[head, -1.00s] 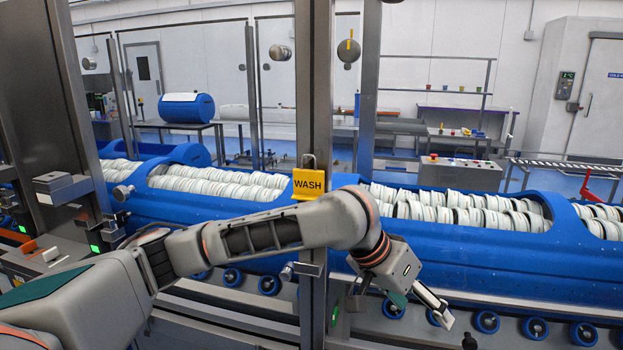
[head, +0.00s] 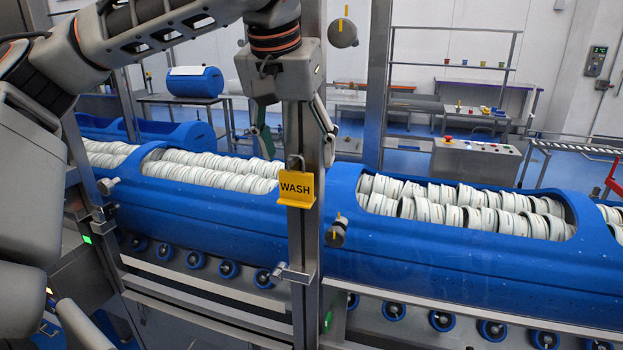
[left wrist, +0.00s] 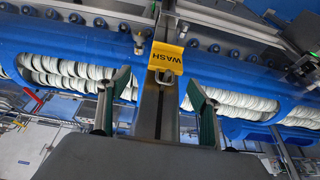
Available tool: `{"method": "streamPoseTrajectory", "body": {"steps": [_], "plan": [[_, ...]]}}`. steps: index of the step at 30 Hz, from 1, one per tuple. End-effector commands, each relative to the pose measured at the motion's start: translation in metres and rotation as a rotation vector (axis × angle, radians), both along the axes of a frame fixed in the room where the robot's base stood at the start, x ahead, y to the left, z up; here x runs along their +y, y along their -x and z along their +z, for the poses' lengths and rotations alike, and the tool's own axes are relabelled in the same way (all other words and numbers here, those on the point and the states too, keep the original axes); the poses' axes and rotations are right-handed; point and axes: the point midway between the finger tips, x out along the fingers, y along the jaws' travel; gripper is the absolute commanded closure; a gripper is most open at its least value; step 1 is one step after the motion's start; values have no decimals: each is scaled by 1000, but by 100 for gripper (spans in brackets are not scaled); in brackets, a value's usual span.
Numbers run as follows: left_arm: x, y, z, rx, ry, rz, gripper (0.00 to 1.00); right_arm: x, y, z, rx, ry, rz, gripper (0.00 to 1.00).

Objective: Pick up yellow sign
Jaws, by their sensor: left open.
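The yellow sign (head: 296,188) reads WASH and hangs by a metal hook on the upright steel post in the middle of the head view. In the left wrist view the sign (left wrist: 166,58) shows upside down, ahead of the fingers and between their lines. My left gripper (head: 296,143) is open and empty, pointing down just above the sign, with a finger on either side of the post. In the left wrist view the left gripper (left wrist: 157,92) also shows its two fingers spread, apart from the sign. My right gripper is not in view.
The steel post (head: 305,250) stands in front of blue tub carriers (head: 430,258) filled with white discs. A round knob (head: 337,232) sticks out just right of the sign, and a metal latch (head: 290,274) sits below it. A control box (head: 475,160) stands behind.

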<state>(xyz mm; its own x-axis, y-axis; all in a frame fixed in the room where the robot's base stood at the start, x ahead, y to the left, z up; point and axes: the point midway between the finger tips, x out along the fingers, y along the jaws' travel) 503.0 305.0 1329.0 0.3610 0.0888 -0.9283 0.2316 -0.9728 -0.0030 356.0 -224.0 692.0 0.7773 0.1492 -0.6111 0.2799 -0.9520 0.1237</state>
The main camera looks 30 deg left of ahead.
Motion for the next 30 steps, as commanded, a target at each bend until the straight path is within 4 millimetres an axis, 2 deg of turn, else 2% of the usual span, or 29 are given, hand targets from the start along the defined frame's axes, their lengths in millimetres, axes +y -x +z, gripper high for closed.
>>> {"method": "streamPoseTrajectory", "body": {"steps": [4,13,21,30], "plan": [[3,-2,-8,0,1,5,36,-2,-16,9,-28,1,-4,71],[7,-12,-33,0,1,4,36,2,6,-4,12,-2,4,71],[13,-24,-63,-1,0,2,36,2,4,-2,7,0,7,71],[14,-27,-68,-4,1,2,36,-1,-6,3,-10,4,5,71]]}}
